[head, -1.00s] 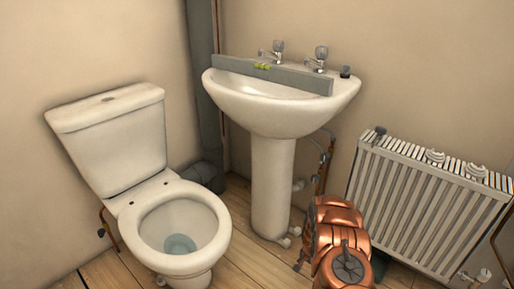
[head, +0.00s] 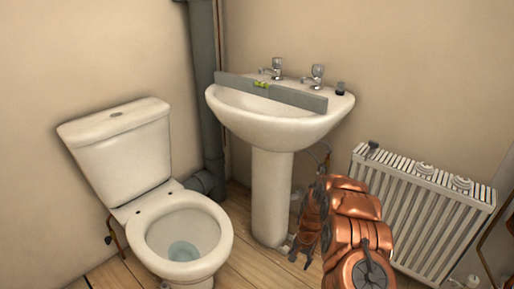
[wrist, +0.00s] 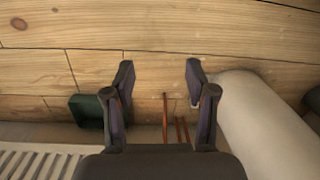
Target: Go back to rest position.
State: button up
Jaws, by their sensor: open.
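My gripper (wrist: 158,80) is open and empty in the wrist view, its two dark fingers apart above the wooden floor. In the head view my copper-coloured arm stands in front of the gap between the sink and the radiator. Dark parts at its lower left may belong to my gripper, but they are too small to read.
A white sink (head: 268,130) on a pedestal (head: 270,195) carries a grey level (head: 290,95) across its basin. A toilet (head: 150,190) stands at left. A radiator (head: 425,215) is at right. In the wrist view, a dark green container (wrist: 88,112) and copper pipes (wrist: 166,120) show.

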jog(key=s+a+r+n+p, duration=0.1)
jog(key=s+r+p, duration=0.3)
jog(key=r, duration=0.9)
jog(key=s+a+r+n+p, duration=0.15)
jog(key=s+r+p, duration=0.3)
jog(key=r, duration=0.85)
jog(key=s+a+r+n+p, duration=0.1)
jog(key=s+r+p, duration=0.3)
jog(key=r, duration=0.9)
jog(key=s+d+r+n+p, duration=0.1)
jog(key=s+d+r+p, duration=0.1)
jog(key=s+r+p, duration=0.7)
jog(key=s+d+r+n+g+h+p, duration=0.1)
jog(key=s+r+p, duration=0.9)
jog(key=s+r, duration=1.2)
jog(key=shift+s+d+r+n+g, duration=0.3)
jog(key=shift+d+r+n, duration=0.45)
jog(key=shift+d, duration=0.45)
